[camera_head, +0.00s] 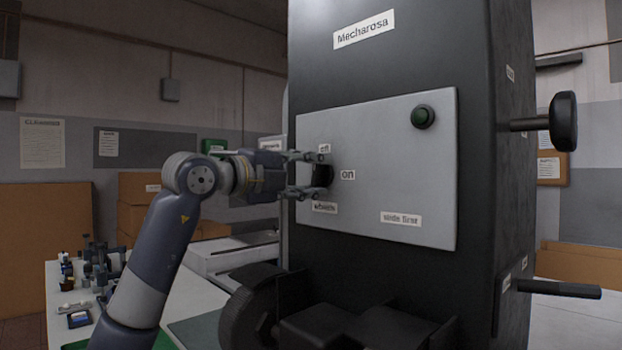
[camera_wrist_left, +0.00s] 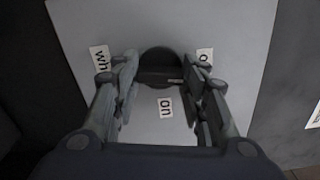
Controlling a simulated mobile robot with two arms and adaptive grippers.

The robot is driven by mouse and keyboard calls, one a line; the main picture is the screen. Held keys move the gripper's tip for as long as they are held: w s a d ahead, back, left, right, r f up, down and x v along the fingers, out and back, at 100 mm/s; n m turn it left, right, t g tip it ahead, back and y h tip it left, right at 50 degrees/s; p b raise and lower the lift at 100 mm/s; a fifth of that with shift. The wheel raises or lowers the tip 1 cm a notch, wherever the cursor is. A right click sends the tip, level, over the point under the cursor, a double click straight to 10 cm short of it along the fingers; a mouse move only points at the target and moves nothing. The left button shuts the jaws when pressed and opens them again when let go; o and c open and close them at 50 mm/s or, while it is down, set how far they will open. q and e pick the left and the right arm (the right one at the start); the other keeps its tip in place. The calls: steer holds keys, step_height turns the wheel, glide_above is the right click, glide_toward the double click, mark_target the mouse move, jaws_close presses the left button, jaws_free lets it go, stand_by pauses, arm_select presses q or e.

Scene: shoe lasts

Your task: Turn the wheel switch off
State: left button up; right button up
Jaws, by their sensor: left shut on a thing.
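The wheel switch is a round black knob (camera_head: 326,174) on the light grey panel (camera_head: 390,150) of a tall dark machine. A label "off" (camera_head: 324,148) is above it, "on" (camera_head: 347,174) to its right, and a partly covered "wheels" label (camera_head: 324,207) below. My left gripper (camera_head: 318,176) comes from the left with one finger above and one below the knob, shut on it. In the left wrist view the knob (camera_wrist_left: 160,66) sits between the two fingertips. A small pale mark shows on the knob there; its setting is hard to tell. My right gripper is not in view.
A black lever knob (camera_head: 563,121) and a lower handle (camera_head: 558,289) stick out on the machine's right. Dark machine parts (camera_head: 340,325) jut out below the panel.

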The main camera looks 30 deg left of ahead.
arm_select(q)
steer(key=shift+n, duration=1)
steer(key=o, duration=1.1)
steer(key=shift+c, duration=0.2)
steer(key=shift+a, duration=0.1)
steer(key=v, duration=1.2)
steer(key=shift+f, duration=0.1)
